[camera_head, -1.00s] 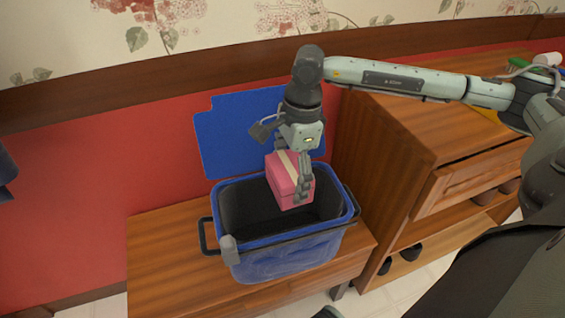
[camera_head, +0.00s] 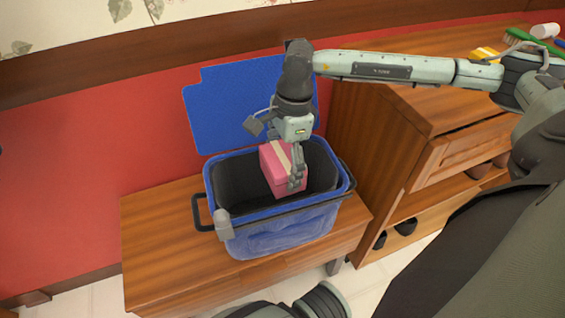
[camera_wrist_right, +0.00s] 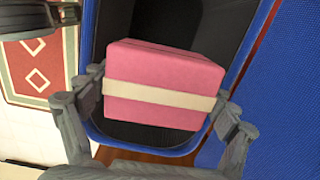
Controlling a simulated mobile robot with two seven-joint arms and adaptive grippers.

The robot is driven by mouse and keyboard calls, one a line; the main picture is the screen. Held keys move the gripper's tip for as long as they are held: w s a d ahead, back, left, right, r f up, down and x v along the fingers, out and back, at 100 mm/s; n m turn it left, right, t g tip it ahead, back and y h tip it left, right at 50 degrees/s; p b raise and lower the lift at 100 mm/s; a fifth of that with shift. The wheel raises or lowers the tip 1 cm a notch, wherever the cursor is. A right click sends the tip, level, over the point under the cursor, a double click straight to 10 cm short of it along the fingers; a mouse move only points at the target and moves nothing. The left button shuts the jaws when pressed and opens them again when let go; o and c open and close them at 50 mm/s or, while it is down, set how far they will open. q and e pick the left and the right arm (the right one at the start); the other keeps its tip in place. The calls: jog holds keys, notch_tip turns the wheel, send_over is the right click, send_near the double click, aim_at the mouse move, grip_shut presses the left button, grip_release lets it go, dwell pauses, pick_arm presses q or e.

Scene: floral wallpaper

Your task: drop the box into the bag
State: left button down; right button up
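A pink box with a cream band (camera_head: 272,166) is in my right gripper (camera_head: 297,180), at the mouth of the blue bag (camera_head: 285,234). The box also shows in the right wrist view (camera_wrist_right: 160,116), with one finger on each side of it and the bag's dark inside behind it. My right gripper is shut on the box and points down. The bag stands open on a wooden bench, its blue lid (camera_head: 225,112) raised at the back. The lower part of the box looks to be inside the rim. My left gripper is not clearly in view.
A wooden cabinet (camera_head: 385,125) stands close to the right of the bag, with a green brush (camera_head: 522,37) and a yellow item on top. Dark shoes (camera_head: 405,226) sit on its lower shelf. The bench (camera_head: 155,235) is bare to the left of the bag.

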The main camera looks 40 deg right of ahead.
aim_at(289, 155)
jog(key=shift+o, duration=0.9)
jog(key=r, duration=0.4)
jog(key=d+r, duration=0.1)
jog(key=r, duration=0.7)
jog(key=shift+s+d, duration=0.2)
